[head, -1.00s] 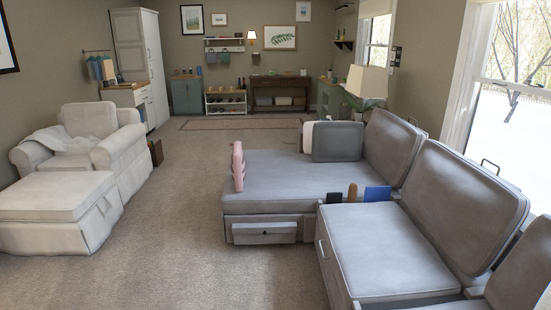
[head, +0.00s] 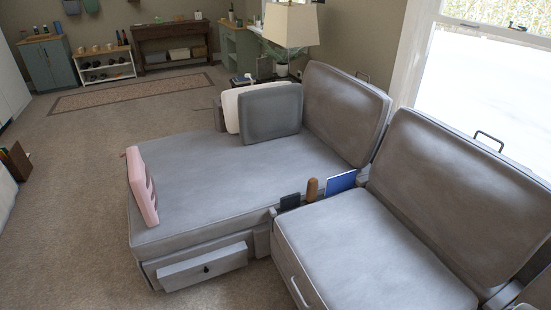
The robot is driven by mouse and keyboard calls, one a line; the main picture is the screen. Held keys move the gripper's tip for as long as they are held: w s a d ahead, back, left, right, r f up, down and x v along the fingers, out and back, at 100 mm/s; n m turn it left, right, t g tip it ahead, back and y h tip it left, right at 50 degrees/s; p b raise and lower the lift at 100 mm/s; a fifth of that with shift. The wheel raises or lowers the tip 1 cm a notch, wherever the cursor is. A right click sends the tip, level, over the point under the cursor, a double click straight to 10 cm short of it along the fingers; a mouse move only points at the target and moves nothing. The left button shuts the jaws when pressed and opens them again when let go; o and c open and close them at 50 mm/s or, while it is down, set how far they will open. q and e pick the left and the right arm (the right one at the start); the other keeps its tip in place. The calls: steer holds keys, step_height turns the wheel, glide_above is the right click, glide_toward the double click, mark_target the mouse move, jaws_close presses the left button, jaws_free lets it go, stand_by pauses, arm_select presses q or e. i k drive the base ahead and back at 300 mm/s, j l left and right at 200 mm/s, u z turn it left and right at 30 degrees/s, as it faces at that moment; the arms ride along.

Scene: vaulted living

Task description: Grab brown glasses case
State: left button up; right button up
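A small brown upright object (head: 312,189), which looks like the brown glasses case, stands in the gap between the grey sofa's chaise and its seat. A black item (head: 290,201) stands to its left and a blue flat item (head: 341,181) to its right, both close by. Its lower part is hidden in the gap. Neither of my grippers shows in the head view.
The grey sofa (head: 376,253) fills the right and middle. A drawer (head: 203,268) sticks out at the chaise's front. Carpet (head: 75,235) is clear on the left.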

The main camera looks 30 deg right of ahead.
mark_target(312, 189)
steer(key=i, duration=1.35)
